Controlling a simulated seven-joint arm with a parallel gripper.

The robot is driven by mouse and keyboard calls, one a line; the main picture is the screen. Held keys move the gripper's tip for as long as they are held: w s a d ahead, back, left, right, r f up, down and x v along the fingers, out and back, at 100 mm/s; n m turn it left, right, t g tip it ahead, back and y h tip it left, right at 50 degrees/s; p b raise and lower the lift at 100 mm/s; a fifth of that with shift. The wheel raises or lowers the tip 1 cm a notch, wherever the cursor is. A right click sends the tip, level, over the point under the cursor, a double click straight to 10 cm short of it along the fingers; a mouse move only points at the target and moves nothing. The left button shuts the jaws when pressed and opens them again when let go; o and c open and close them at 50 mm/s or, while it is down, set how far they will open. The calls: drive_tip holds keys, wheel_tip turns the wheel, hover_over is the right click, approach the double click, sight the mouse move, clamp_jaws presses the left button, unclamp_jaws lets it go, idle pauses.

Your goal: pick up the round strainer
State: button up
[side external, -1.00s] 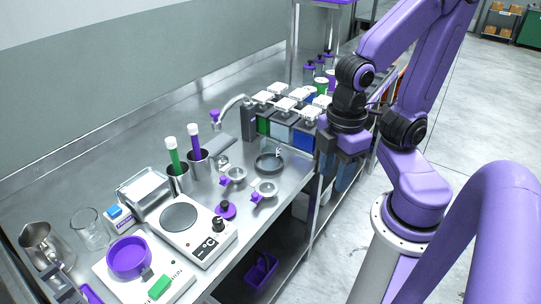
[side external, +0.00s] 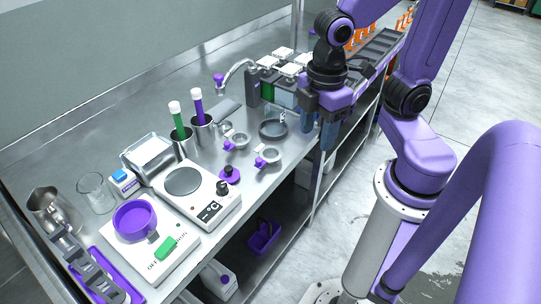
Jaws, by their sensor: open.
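Two small round metal strainer-like cups with purple handles lie on the steel bench in the side external view: one farther back (side external: 238,141) and one nearer the front edge (side external: 269,156). I cannot tell which of them the task calls the round strainer. My gripper (side external: 319,136) is open, its blue fingers pointing down at the bench's front edge. It is to the right of both cups and apart from them. Nothing shows between its fingers.
A dark round dish (side external: 273,129) lies between the cups and my gripper. White-topped jars (side external: 283,66) stand behind.

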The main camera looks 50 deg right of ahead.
drive_tip(key=w+n, duration=0.2)
drive_tip(key=w, duration=0.6)
drive_tip(key=n, duration=0.2)
hover_over(260, 160)
drive_tip(key=f, duration=1.2)
drive_tip(key=shift+w+d, duration=0.3)
drive_tip(key=shift+d, duration=0.05)
drive_tip(key=shift+s+a+f, duration=0.1)
drive_tip(key=shift+a+f, duration=0.05)
drive_tip(key=shift+f, duration=2.65)
clamp_jaws()
